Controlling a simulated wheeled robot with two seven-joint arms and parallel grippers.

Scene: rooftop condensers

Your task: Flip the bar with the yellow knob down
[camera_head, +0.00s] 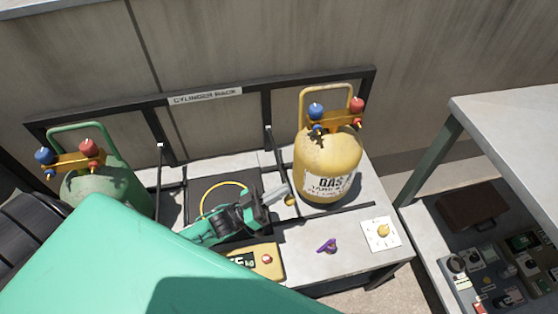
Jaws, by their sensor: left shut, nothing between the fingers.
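A small yellow knob (290,200) shows low in front of the yellow gas cylinder (327,165), on the light worktop side. A thin dark bar (279,160) runs down from the rack rail towards it; whether the two are joined I cannot tell. My left gripper (278,195) is shut and empty, its fingertips just left of the yellow knob. Whether they touch it is unclear. A round yellow dial (383,231) sits on a white plate at the right front of the worktop. My right gripper is out of view.
A green cylinder (105,180) stands at the left of the cylinder rack (205,96). A yellow scale box (262,261) and a purple knob (327,246) are near the front. A grey table (515,135) stands at right, with devices below it.

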